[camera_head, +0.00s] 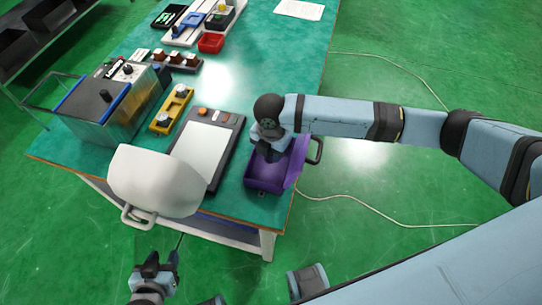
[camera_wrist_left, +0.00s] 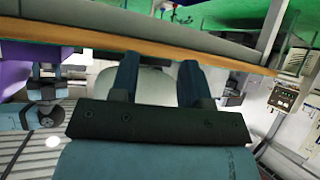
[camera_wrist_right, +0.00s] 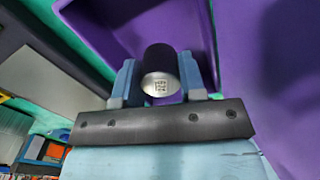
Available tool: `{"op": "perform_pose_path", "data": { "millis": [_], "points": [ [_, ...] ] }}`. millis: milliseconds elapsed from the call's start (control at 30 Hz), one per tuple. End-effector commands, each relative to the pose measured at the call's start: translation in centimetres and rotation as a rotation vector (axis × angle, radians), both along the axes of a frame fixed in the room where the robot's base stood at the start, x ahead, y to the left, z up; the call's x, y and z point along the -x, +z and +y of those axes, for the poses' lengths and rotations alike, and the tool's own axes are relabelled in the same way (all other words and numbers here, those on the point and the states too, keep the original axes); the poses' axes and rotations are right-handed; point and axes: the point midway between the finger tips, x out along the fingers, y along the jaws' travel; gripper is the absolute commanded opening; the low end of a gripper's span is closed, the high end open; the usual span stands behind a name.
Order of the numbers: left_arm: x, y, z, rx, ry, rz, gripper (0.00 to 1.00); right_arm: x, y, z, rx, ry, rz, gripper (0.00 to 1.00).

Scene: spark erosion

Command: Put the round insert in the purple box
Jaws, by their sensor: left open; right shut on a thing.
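The purple box (camera_head: 262,178) stands open at the near right corner of the green table, its lid raised on the right; its wall also shows in the right wrist view (camera_wrist_right: 110,20). My right gripper (camera_head: 272,150) is over the box and points down into it. In the right wrist view, my right gripper (camera_wrist_right: 165,80) is shut on the round insert (camera_wrist_right: 160,85), a dark cylinder with a silver marked end face. Whether the insert touches the box floor I cannot tell. My left gripper (camera_head: 155,270) is open and empty, low in front of the table; its fingers (camera_wrist_left: 158,80) are apart.
Left of the box lies a grey panel (camera_head: 229,130) with a white face. Beyond are a yellow holder (camera_head: 160,122), a clear-walled tank (camera_head: 120,125) and a red tray (camera_head: 211,43). A white rounded object (camera_head: 155,180) stands at the table's near edge.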

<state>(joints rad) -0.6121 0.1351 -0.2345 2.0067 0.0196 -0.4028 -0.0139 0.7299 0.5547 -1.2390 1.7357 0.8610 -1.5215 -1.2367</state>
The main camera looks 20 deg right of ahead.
Motion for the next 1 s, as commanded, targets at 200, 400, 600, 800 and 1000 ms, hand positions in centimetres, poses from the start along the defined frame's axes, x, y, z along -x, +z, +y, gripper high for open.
{"op": "perform_pose_path", "data": {
  "millis": [200,400,600,800,1000],
  "points": [
    [0.0,-0.1,0.0,0.001,0.001,0.001,0.43,0.0,-3.1,0.0,0.001,-0.001,0.001,0.00],
    [0.0,-0.1,0.0,0.002,0.001,0.000,0.43,0.0,-3.2,0.0,0.000,-0.001,0.000,0.00],
    [-0.1,0.0,0.0,0.002,0.001,0.000,0.43,0.0,-3.5,0.0,0.001,-0.001,0.001,0.44],
    [-0.1,0.0,0.0,0.002,0.001,-0.001,0.43,0.0,-3.5,0.0,0.001,-0.001,0.001,0.63],
    [-0.1,-0.1,0.0,0.002,0.001,-0.001,0.43,0.0,-3.3,0.0,0.001,-0.001,0.000,0.63]
  ]
}}
